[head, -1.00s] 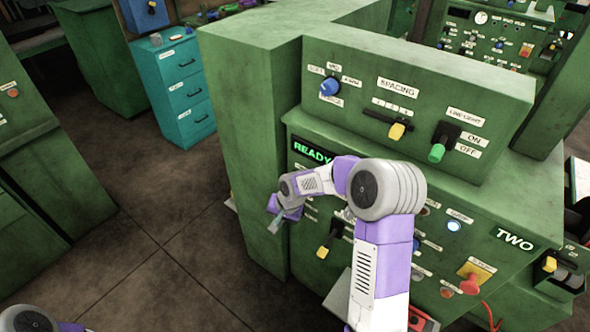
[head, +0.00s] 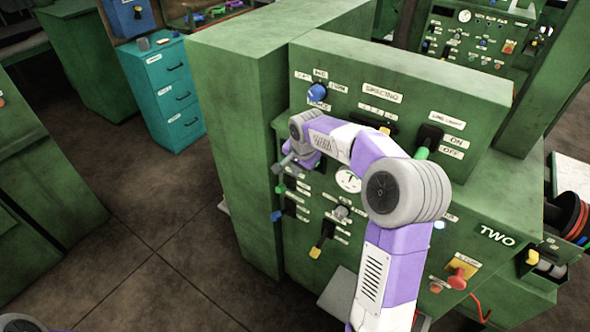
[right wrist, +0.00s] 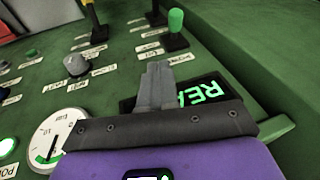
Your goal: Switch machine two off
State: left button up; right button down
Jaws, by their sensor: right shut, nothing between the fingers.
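Machine two is a green console with a sloped front panel and a "TWO" label (head: 497,235). My right gripper (head: 280,164) is at the left edge of this panel, shut and empty. A blue-handled lever (head: 277,215) and a yellow-handled lever (head: 315,252) sit lower. My left gripper is out of view.
The upper panel carries a blue knob (head: 316,92), a yellow slider (head: 385,130) and a green-handled ON/OFF switch (head: 421,153), partly behind my arm. A red stop button (head: 457,282) on a yellow plate is lower right. Open floor (head: 150,235) lies left of the machine.

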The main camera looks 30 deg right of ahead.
send_near(285, 188)
notch_tip(285, 188, down, 3)
jog(key=d, duration=0.2)
jog(key=shift+w+a+f+b, duration=0.4)
jog(key=shift+w+a+f, duration=0.3)
jog(key=shift+a+f, duration=0.25)
